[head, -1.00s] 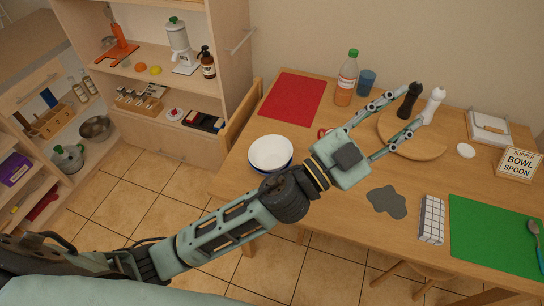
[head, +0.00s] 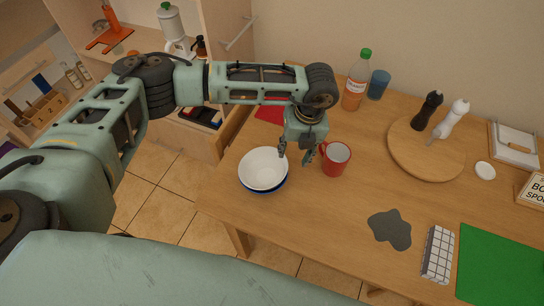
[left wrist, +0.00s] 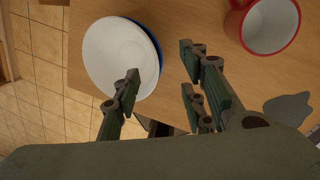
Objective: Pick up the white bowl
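The white bowl (head: 263,166) sits upright on the table's left end, nested in or stacked on a blue bowl (head: 266,189) whose rim shows below it. In the left wrist view the white bowl (left wrist: 112,50) is at upper left, with a strip of the blue bowl (left wrist: 150,33) along its right side. My left gripper (head: 294,159) points down just right of the bowls, between them and the red mug. It is open and empty in the left wrist view (left wrist: 160,75), with one finger overlapping the white bowl's edge; contact cannot be told.
A red mug (head: 335,159) stands close to the right of my left gripper. A red mat (head: 268,112) lies behind, partly hidden by my arm. A bottle (head: 355,82), blue cup (head: 378,85) and round board (head: 410,153) are farther right. A grey patch (head: 390,229) lies in front.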

